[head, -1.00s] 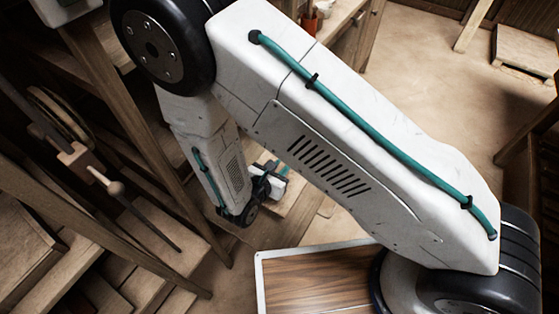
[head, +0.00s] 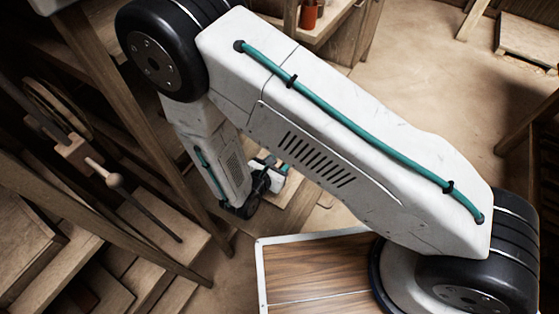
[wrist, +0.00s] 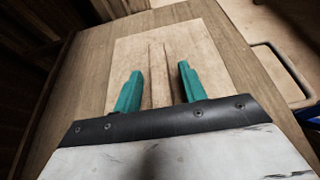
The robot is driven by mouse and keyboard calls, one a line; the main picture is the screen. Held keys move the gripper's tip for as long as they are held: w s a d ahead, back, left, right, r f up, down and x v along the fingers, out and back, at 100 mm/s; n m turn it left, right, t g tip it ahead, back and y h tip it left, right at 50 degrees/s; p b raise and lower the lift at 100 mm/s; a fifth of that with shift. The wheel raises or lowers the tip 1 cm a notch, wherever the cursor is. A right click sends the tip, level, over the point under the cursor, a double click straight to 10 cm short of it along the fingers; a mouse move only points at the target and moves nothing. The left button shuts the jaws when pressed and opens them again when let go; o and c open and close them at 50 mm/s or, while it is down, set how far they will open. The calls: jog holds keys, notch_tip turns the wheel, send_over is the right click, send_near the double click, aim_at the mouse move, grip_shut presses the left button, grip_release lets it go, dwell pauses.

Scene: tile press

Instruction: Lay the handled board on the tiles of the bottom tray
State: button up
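A pale, flat square board (wrist: 205,55) lies on a brown wooden surface (wrist: 85,75) in the wrist view. In the head view my gripper (head: 272,177) is low beyond my arm, near a wooden surface, and partly hidden by the arm. I cannot make out the bottom tray or its tiles in either view.
A wooden rack (head: 110,95) with slanting posts and stepped boards fills the left of the head view, close to my forearm. A bench with a reddish pot (head: 309,15) stands at the back. Open floor (head: 420,90) lies to the right, with a low wooden stand (head: 527,42) beyond.

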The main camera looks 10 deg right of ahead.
jog(key=shift+a+r, duration=0.1)
jog(key=shift+r, duration=0.05)
jog(key=v, duration=1.1)
jog(key=shift+s+a+r, duration=0.15)
jog(key=shift+s+a, duration=0.05)
jog(key=shift+s, duration=0.15)
